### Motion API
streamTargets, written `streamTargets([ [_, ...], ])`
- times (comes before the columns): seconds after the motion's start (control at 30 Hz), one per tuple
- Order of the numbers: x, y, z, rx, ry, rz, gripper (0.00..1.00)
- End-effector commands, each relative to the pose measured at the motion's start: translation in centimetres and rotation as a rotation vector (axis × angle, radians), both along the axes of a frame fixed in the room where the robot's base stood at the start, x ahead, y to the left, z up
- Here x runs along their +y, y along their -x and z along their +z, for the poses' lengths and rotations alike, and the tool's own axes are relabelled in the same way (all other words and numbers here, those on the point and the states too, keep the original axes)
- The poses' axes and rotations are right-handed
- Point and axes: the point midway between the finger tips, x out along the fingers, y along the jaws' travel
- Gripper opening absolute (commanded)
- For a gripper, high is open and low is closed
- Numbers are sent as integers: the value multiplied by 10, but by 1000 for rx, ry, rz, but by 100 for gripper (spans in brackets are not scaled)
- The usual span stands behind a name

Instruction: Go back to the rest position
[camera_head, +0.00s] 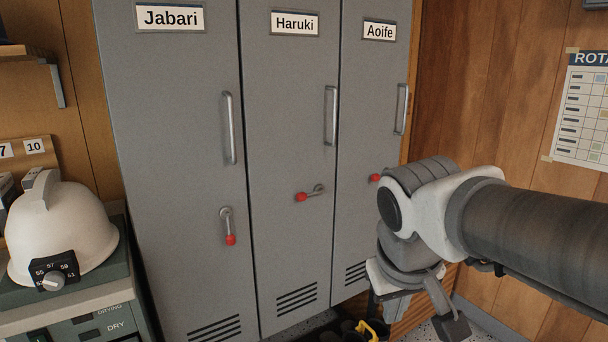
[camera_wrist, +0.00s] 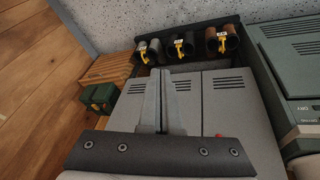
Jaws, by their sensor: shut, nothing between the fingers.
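My gripper (camera_wrist: 161,85) is shut and empty; its two fingers meet in the middle of the wrist view. In the head view my arm comes in from the right, and the gripper end hangs low in front of the Aoife locker (camera_head: 372,75), hiding its lower right part. The Haruki locker (camera_head: 285,100) stands in the middle and the Jabari locker (camera_head: 175,110) at left. All three doors look closed. Jabari's red-tipped lever (camera_head: 228,226) hangs down; Haruki's lever (camera_head: 309,194) lies sideways. Only the red tip (camera_head: 375,178) of Aoife's lever shows clearly.
A rota sheet (camera_head: 582,112) hangs on the wooden wall at right.

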Motion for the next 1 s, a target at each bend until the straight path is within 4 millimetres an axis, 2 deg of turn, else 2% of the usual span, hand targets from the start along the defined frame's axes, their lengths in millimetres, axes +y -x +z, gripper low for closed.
streamTargets([
  [0.03,-6,15,-1,-19,-30,-24,0],
  [0.2,-13,51,-11,-78,-110,-80,0],
  [0.37,-16,77,-22,-137,-165,-130,0],
  [0.4,-16,80,-19,-146,-173,-138,0],
  [0.43,-15,78,-3,-142,-172,-132,0],
  [0.67,-15,78,48,-138,-170,-129,0],
  [1.0,-15,77,137,-137,-169,-130,0],
])
